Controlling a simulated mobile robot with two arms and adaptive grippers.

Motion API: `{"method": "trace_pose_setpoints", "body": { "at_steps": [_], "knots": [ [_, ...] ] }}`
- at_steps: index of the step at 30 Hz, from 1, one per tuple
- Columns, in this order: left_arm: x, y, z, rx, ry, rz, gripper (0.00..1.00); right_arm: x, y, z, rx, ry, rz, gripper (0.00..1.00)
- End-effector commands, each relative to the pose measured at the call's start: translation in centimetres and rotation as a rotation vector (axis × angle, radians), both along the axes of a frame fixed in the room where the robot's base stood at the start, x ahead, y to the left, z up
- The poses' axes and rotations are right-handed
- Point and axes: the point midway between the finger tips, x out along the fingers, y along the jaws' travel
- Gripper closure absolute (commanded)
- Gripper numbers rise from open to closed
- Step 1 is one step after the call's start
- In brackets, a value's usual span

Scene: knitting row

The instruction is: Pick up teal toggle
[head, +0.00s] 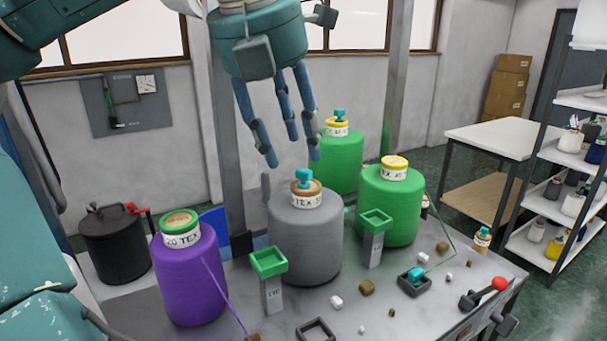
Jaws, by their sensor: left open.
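Several teal toggle-like pieces are in the head view. One teal toggle (303,177) stands on top of the grey cone (305,240), and another sits on the rear green cone (337,160). A third teal piece lies in a small dark square tray (404,288) at the table's front right. A small teal-topped piece (483,232) stands at the right edge. My left gripper (292,151) hangs from above with its fingers spread and pointing down. It is empty, above the grey cone's toggle and apart from it in the picture. My right gripper is not in view.
A purple cone (190,278) stands at the left and a second green cone (392,208) at the right. Two posts with green square cups (268,262) (376,220) stand beside the grey cone. Small brown and white blocks and a red-knobbed lever (499,284) are at the front right.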

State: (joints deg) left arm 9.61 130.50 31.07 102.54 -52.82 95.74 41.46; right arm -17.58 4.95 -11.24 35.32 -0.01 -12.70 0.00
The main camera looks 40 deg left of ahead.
Motion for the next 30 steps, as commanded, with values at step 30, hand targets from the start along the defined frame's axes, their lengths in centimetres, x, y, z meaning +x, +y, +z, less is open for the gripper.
{"method": "trace_pose_setpoints", "body": {
  "at_steps": [30],
  "knots": [
    [2.4, 0.1, -4.6, 0.000, 0.000, 0.000, 0.89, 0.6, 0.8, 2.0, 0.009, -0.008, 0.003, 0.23]
  ]
}}
